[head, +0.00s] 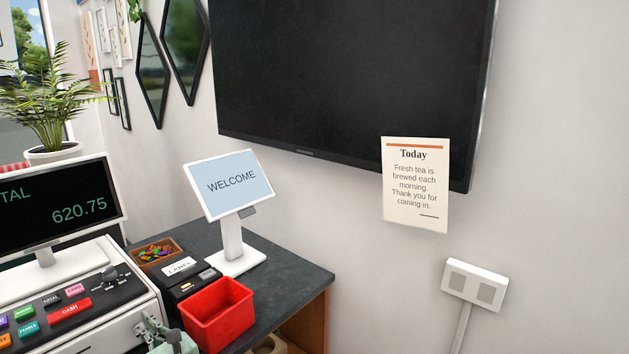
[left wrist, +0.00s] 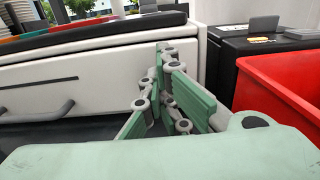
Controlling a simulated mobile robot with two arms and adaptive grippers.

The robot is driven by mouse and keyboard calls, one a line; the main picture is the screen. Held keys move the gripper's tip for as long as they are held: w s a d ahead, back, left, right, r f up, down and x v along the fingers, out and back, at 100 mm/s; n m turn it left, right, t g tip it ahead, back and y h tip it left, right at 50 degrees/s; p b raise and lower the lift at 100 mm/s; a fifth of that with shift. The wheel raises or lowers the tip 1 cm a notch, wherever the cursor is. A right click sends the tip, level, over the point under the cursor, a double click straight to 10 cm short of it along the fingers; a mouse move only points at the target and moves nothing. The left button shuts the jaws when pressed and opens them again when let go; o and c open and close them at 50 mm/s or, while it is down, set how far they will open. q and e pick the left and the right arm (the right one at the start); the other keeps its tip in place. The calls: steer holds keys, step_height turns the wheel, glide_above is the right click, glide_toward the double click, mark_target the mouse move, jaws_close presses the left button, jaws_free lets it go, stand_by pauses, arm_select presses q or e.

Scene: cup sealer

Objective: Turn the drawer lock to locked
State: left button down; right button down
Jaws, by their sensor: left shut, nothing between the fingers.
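The white cash register (head: 95,325) stands at the lower left of the head view. A small dark knob with tiny white labels around it (head: 110,272) is on its key panel; its setting is too small to read. The register's white drawer front (left wrist: 80,85) with a grey handle (left wrist: 52,122) shows in the left wrist view. I cannot make out a lock on that front; my gripper covers part of it. My left gripper (head: 165,335) is shut and empty beside the register's right front corner; its green fingers (left wrist: 178,95) also show in the left wrist view. My right gripper is out of view.
A red bin (head: 218,318) stands close to the right of my left gripper, with a black label printer (head: 185,278) behind it. A WELCOME screen (head: 232,185) stands on the dark counter (head: 290,268). A display reading 620.75 (head: 60,205) rises behind the keys.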

arm_select(q)
steer(key=shift+r, duration=0.1)
stand_by(0.3)
steer(key=shift+w+d+r+p, duration=0.1)
steer(key=shift+r+p, duration=0.2)
steer(key=shift+p, duration=0.15)
steer(key=p+v, duration=0.1)
steer(key=v, duration=0.3)
steer(key=shift+s+d+p, duration=0.25)
steer(key=shift+d+p, duration=0.05)
steer(key=shift+p, duration=0.1)
steer(key=shift+s+d+f, duration=0.1)
steer(key=shift+s+d, duration=0.3)
steer(key=shift+d, duration=0.05)
